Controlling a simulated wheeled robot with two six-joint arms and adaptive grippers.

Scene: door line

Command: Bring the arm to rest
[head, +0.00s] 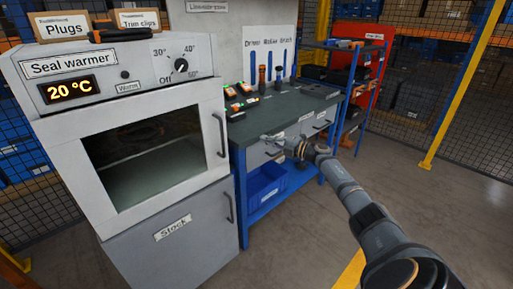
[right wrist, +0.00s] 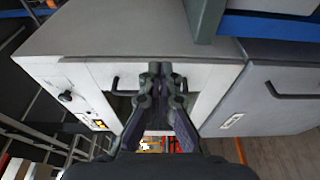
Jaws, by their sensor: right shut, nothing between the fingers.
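My right arm reaches in from the lower right in the head view. Its gripper (head: 272,138) is in front of the workbench, near the drawer fronts, with its jaws toward the seal warmer. In the right wrist view my right gripper (right wrist: 160,75) is shut and empty, pointing toward the white warmer (right wrist: 80,75). Whether it touches the bench cannot be told. The seal warmer (head: 130,130) stands at left in the head view, its glazed door shut and its display reading 20 °C. My left gripper is not in view.
The workbench (head: 290,125) holds small devices and drivers, with a blue bin (head: 265,187) on its lower shelf. A grey stock cabinet (head: 180,240) is under the warmer. A red cabinet (head: 358,75) and a mesh fence stand behind. The floor (head: 440,210) at right is clear.

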